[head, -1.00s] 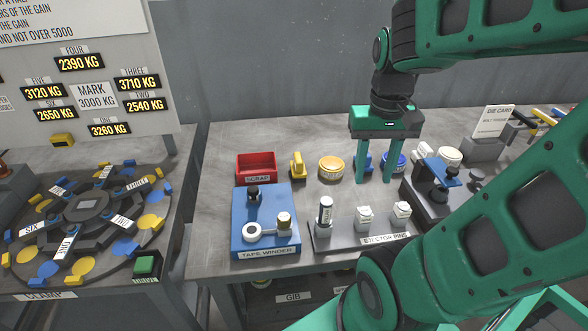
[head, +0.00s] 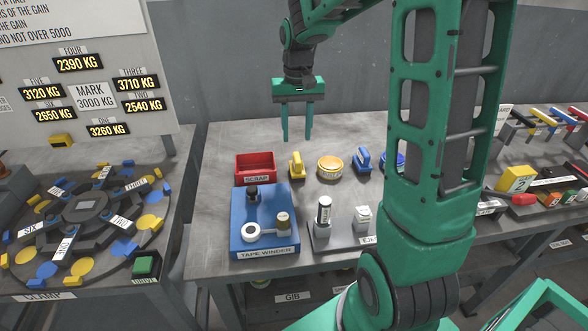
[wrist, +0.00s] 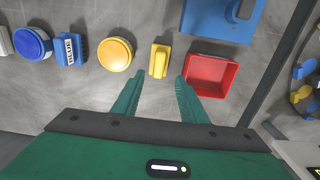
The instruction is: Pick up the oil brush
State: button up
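A small yellow brush-like block with a raised handle (head: 297,166) stands on the bench between the red scrap bin and a yellow round tin. A similar blue one (head: 362,160) stands right of that tin. No label I can read tells which is the oil brush. My gripper (head: 297,138) is open and empty, pointing down above and behind the yellow block. In the wrist view the yellow block (wrist: 159,60) lies just beyond and between the open fingertips (wrist: 160,80), apart from them.
The red scrap bin (head: 255,163) is close to the left finger in the head view. The yellow tin (head: 330,166) is close on the right. A blue tape winder (head: 240,215) stands in front. My arm hides part of the bench's right side.

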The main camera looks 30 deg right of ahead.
aim_at(297, 156)
notch_tip(297, 156, down, 10)
jog(key=shift+r, duration=0.15)
dwell(0.4)
grip_shut()
